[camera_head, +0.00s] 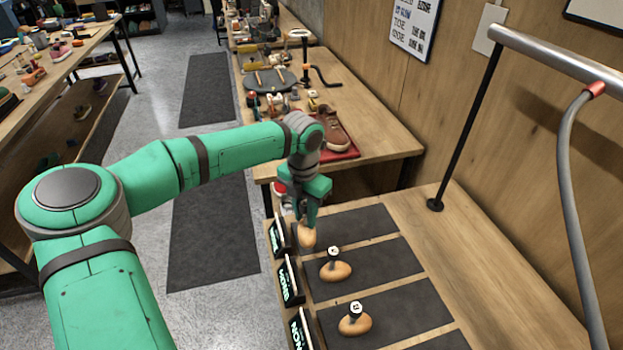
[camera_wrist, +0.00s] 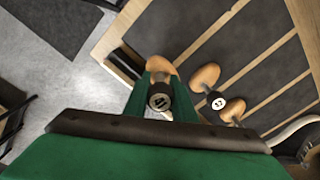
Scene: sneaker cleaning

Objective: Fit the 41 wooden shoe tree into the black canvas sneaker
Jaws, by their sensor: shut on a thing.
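My gripper (camera_head: 309,212) is shut on a wooden shoe tree (camera_head: 307,236) at the far slot of the rack. In the wrist view my gripper's fingers (camera_wrist: 160,88) flank the dark post of this shoe tree, with its round number cap facing the camera and its wooden body (camera_wrist: 160,66) beyond. I cannot tell whether the tree touches the mat. Two more shoe trees, the middle one (camera_head: 336,271) and the near one (camera_head: 355,324), lie on their own mats. I cannot make out the black canvas sneaker in either view.
The slotted wooden bench (camera_head: 480,260) has dark mats and upright label plates (camera_head: 289,281) along its left edge. A black post (camera_head: 465,130) stands at its back. Beyond, a workbench (camera_head: 372,110) holds a brown shoe (camera_head: 334,128) on a red tray and several tools.

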